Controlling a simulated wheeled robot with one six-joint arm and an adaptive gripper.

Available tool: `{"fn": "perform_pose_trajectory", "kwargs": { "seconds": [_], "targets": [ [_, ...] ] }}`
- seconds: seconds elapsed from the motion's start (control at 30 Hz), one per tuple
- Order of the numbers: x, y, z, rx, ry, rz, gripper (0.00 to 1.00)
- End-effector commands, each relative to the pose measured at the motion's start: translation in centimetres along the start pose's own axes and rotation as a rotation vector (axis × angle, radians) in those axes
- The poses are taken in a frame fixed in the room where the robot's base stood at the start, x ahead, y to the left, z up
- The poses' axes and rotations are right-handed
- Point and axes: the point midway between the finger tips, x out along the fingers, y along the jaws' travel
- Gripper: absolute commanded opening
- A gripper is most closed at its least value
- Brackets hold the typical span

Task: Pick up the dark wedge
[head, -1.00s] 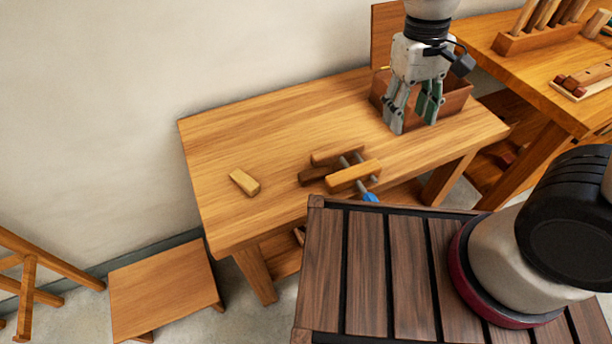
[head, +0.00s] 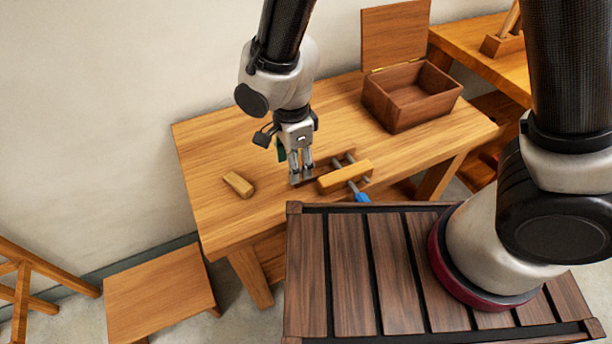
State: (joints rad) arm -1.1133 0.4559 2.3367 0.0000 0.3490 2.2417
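The dark wedge (head: 302,179) lies on the bench beside the left end of a wooden clamp. Only a small dark part of it shows, since my fingers cover most of it. My gripper (head: 301,170) points down at the wedge, its fingertips at or just above it. I see the fingers from an angle where their gap, and whether they touch the wedge, cannot be told.
The wooden hand-screw clamp (head: 345,177) with a blue handle (head: 361,197) sits close right of my gripper. A light wood wedge (head: 238,184) lies to the left. An open box (head: 396,113) stands at the back right. The bench's left part (head: 215,145) is clear.

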Motion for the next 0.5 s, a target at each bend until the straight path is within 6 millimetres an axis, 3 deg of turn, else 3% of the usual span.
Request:
{"fn": "perform_pose_trajectory", "kwargs": {
  "seconds": [0.3, 0.5],
  "targets": [
    [4.7, -0.1, 0.4, -0.002, 0.002, 0.002, 0.52],
    [5.7, -0.2, 0.5, -0.003, -0.001, -0.001, 0.52]
  ]
}}
